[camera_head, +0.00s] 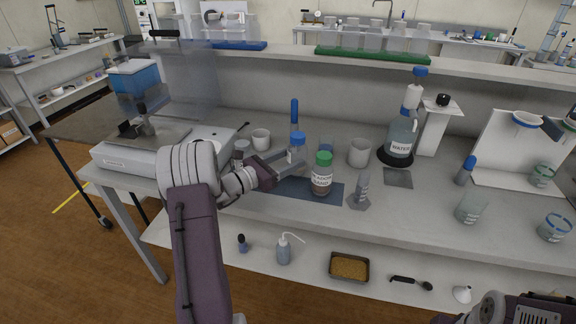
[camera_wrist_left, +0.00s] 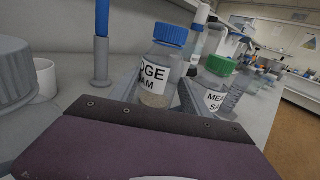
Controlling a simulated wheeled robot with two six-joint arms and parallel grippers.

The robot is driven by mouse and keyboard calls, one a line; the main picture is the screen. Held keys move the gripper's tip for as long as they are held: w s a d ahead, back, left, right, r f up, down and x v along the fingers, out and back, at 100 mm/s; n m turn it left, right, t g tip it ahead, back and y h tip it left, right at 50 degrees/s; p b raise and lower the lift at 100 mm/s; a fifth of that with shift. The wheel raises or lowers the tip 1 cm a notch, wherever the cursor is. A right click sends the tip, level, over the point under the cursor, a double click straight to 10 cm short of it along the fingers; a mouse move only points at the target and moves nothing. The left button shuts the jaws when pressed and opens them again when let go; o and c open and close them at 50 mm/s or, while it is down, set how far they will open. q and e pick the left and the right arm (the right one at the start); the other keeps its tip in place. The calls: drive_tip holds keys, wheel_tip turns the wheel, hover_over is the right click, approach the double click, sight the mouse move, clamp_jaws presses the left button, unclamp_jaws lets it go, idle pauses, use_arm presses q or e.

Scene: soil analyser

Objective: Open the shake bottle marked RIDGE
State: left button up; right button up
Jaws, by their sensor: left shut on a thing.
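The RIDGE bottle (camera_head: 296,154) is clear with a blue screw cap (camera_head: 298,138) and stands upright on the bench. In the left wrist view its label on the bottle (camera_wrist_left: 156,76) reads "DGE" over "AM", the rest being cut off, and the blue cap (camera_wrist_left: 171,34) is on it. My left gripper (camera_head: 289,162) comes in from the left, low on the bottle, and is shut on its body below the cap. Pale soil shows inside. The far finger is partly hidden behind the bottle. My right gripper is not in view; only part of my right arm shows at bottom right.
A blue-handled tool (camera_head: 294,112) stands behind. White cups (camera_head: 359,153), a WATER bottle (camera_head: 400,138) and a balance (camera_head: 150,150) are nearby. Bare bench (camera_head: 420,205) shows at right.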

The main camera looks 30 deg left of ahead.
use_arm(q)
wheel_tip(320, 180, up, 16)
drive_tip(key=p, duration=0.3)
drive_tip(key=shift+f, duration=0.2)
drive_tip(key=o, duration=0.8)
clamp_jaws()
